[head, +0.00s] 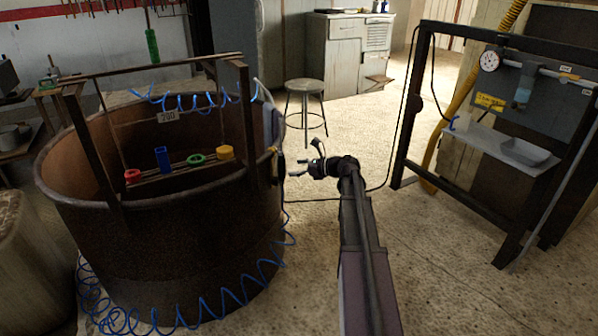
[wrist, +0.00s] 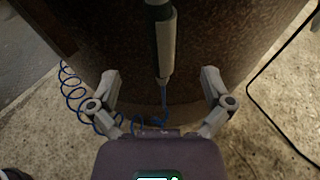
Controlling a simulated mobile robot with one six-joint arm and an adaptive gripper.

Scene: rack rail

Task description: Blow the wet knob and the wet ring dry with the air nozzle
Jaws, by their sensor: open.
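A rail (head: 178,172) hangs inside a big rusty tub (head: 170,235). It carries a red part (head: 132,176), a blue block (head: 162,159), a green ring (head: 195,160) and a yellow part (head: 225,152). I cannot tell from their surfaces which are wet, or surely which is the knob. My gripper (head: 298,168) is open and empty beside the tub's right side. In the wrist view a grey and black tool (wrist: 166,45), apparently the air nozzle, hangs upright against the tub wall, with a blue hose at its lower end. It shows between my open fingers; contact is not visible.
A blue coiled hose (head: 215,308) loops on the floor at the tub's base. A dark post frame (head: 250,125) stands over the tub. A stool (head: 305,88) stands behind, and a dark rack with a gauge (head: 488,61) stands right. Open floor lies between.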

